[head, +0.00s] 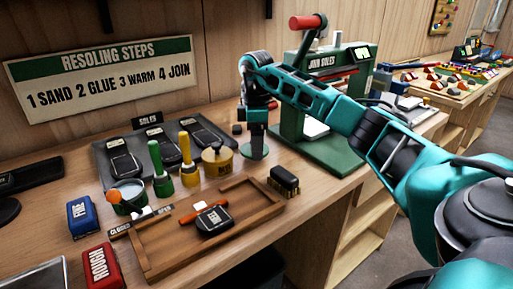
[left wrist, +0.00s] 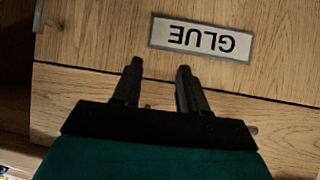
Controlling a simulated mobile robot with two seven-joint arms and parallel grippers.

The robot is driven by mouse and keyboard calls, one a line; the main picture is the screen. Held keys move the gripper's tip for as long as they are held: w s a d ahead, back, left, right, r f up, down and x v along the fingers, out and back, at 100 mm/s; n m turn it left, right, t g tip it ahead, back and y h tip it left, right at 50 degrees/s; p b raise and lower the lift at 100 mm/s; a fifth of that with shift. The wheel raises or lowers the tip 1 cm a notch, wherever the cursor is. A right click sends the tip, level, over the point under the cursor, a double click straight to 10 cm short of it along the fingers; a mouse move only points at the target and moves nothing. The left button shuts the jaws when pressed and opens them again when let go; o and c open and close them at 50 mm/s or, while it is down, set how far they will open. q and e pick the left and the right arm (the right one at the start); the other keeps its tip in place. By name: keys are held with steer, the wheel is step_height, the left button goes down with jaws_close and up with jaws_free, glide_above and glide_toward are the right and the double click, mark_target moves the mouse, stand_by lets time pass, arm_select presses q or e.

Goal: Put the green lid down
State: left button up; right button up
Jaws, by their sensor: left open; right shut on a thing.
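The green lid (head: 254,152) is a flat round disc at the fingertips of my right gripper (head: 257,138). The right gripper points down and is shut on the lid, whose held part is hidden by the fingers. The lid is at or just above the bench top, right of the yellow pot (head: 217,161); I cannot tell whether it touches the wood. A green pot (head: 128,199) stands open at the left. My left gripper (left wrist: 160,68) is open and empty in the left wrist view, in front of a wooden front with a GLUE label (left wrist: 200,38).
A green press (head: 322,120) stands just right of the lid. A black brush (head: 284,181) lies in front of it. Green and yellow-handled tools (head: 160,170) stand left of the yellow pot.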

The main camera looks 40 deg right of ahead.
steer(key=shift+f, duration=0.95)
steer(key=o, duration=1)
steer(key=shift+f, duration=0.1)
step_height(320, 180, up, 8)
steer(key=shift+f+p, duration=0.1)
steer(key=shift+p, duration=0.4)
